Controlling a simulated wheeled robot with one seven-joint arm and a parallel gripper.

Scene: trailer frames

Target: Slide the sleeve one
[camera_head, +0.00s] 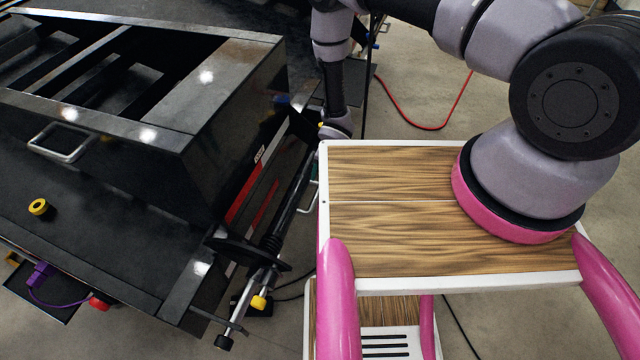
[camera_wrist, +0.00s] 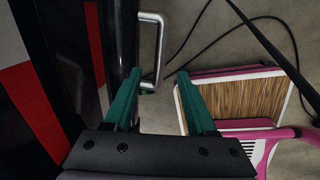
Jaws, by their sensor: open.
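The sleeve appears to be the black tube (camera_head: 283,205) on a slanted rod beside the trailer's corner. A silver U-shaped handle (camera_head: 310,196) sticks out on its right side. In the wrist view the dark tube (camera_wrist: 121,45) runs upright left of centre, with the handle (camera_wrist: 157,45) on its right. My gripper (camera_wrist: 159,75) is open, with two green fingers apart. The handle's lower end shows between the fingertips, nearer the left one. I cannot tell whether either finger touches it. In the head view my fingers are not clearly visible.
The black trailer (camera_head: 215,165) fills the left. A yellow ring (camera_head: 38,207) lies on its deck. A red cable (camera_head: 440,127) and dark cables lie on the floor. My own wood-topped base stands close right of the tube, leaving a narrow gap.

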